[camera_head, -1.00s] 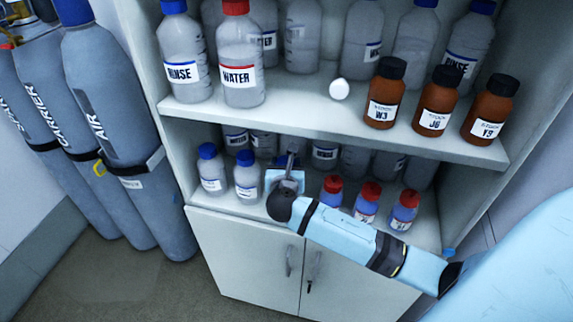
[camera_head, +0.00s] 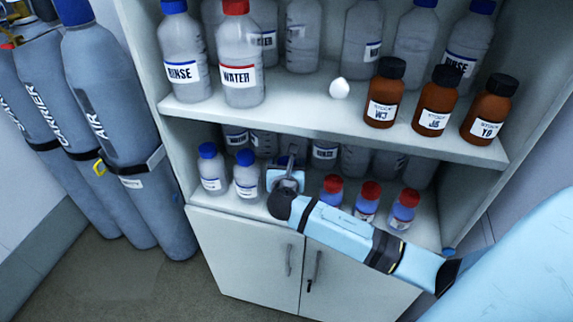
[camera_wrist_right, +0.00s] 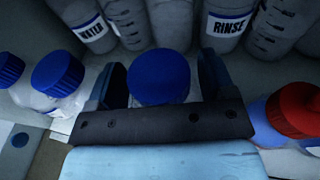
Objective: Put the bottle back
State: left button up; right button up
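A blue-capped bottle (camera_wrist_right: 158,76) stands between the two fingers of my right gripper (camera_wrist_right: 162,88) in the right wrist view. The fingers flank it closely and look shut on its body, which the gripper hides below the cap. In the head view my right gripper (camera_head: 286,176) is inside the lower shelf (camera_head: 258,198), near its front edge. It is between the blue-capped bottles on the left and the red-capped ones on the right. The held bottle is mostly hidden there. My left gripper is not in view.
Two blue-capped bottles, the nearer one (camera_head: 246,175) close by, stand left of my gripper. Red-capped bottles, the nearest one (camera_head: 331,190) included, stand to the right. Larger bottles stand behind. The upper shelf (camera_head: 300,112) overhangs with brown bottles (camera_head: 437,100) on it.

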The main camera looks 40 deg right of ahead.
jog(key=shift+r, duration=0.15)
jog(key=v, duration=1.1)
jog(key=s+a+f+m+y, duration=0.5)
jog(key=s+f+m, duration=0.4)
jog(key=m, duration=0.3)
jog(key=s+a+f+m+g+y, duration=0.1)
jog(key=s+a+f+m+y, duration=0.4)
jog(key=m, duration=0.8)
jog(key=shift+s+a+f+m+g+y+b, duration=0.35)
jog(key=shift+s+f+y, duration=1.15)
jog(key=shift+s+f, duration=0.65)
jog(key=shift+r, duration=0.1)
